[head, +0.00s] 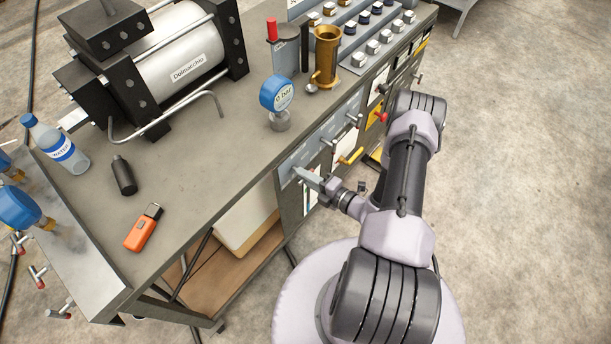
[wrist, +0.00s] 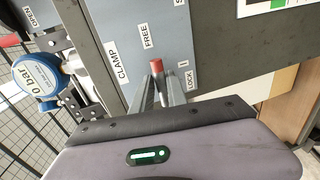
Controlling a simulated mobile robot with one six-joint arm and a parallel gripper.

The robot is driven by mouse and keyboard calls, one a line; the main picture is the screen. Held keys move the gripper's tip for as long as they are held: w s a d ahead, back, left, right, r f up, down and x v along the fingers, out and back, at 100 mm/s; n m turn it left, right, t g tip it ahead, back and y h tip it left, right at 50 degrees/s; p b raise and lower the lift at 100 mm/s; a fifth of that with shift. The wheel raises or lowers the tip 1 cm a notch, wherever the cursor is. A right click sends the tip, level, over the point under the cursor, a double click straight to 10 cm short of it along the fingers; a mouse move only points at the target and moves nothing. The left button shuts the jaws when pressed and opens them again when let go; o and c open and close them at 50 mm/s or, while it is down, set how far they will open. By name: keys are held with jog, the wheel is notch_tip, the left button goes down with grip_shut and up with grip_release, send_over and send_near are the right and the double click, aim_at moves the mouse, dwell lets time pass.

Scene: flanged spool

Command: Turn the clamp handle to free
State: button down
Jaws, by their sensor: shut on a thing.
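The clamp handle shows in the wrist view as a red tip (wrist: 157,66) between the two grey fingers of my gripper (wrist: 160,84). In the head view my gripper (head: 307,177) is at the front face of the bench, and the handle is not distinguishable there.
A blue gauge (head: 278,95) stands on the bench top (head: 210,145) above the panel. The floor at right is clear.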

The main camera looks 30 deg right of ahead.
dwell(0.5)
jog(key=c, duration=1.3)
grip_release()
jog(key=p+v, duration=0.3)
jog(key=v, duration=1.4)
jog(key=shift+s, duration=0.25)
